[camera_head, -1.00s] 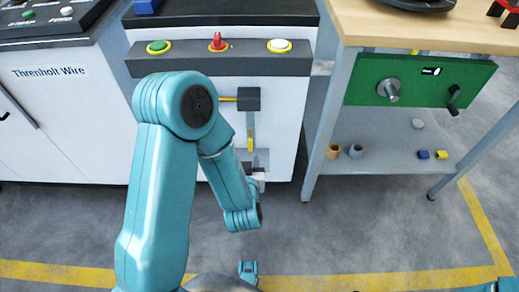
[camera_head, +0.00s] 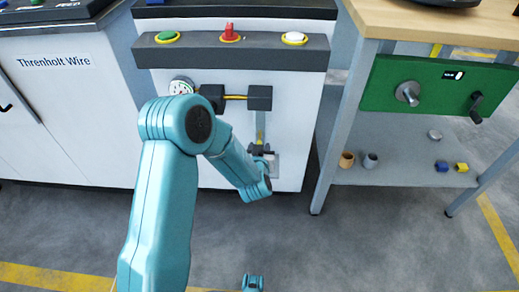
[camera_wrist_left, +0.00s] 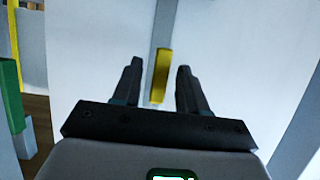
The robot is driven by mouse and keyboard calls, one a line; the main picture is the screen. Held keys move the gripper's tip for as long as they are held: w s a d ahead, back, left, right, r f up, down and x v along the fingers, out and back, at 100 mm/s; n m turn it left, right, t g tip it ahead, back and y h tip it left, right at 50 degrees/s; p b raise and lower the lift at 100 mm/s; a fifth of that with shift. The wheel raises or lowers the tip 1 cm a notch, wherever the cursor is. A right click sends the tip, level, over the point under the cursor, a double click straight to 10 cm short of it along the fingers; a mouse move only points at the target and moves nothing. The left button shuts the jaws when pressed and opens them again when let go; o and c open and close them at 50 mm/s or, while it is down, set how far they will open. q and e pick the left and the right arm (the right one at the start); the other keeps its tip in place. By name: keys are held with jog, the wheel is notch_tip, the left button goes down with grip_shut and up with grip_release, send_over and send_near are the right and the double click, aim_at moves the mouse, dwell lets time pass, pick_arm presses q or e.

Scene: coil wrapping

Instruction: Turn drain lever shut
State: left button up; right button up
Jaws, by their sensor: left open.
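The drain lever is taken to be the yellow handle (camera_wrist_left: 161,76) on a grey vertical strip on the white machine front. In the head view its yellow part (camera_head: 260,128) shows just above my left gripper (camera_head: 262,151). In the left wrist view the left gripper (camera_wrist_left: 157,88) is open, with a dark finger on each side of the yellow handle. The handle appears upright between them, with gaps on both sides. I cannot tell how deep it sits between the fingers. My right gripper is not in view.
Above is a dark panel with a green button (camera_head: 167,37), red switch (camera_head: 230,34) and yellow-rimmed button (camera_head: 294,38). A gauge (camera_head: 181,86) and dark blocks (camera_head: 259,98) are on the machine front. A wooden-topped bench (camera_head: 430,24) stands right. Floor in front is clear.

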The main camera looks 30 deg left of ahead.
pick_arm(q)
jog(key=x, duration=0.3)
jog(key=shift+r, duration=0.1)
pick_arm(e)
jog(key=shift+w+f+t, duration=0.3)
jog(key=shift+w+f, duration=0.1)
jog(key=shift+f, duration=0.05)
pick_arm(q)
grip_shut()
jog(key=shift+b, duration=0.3)
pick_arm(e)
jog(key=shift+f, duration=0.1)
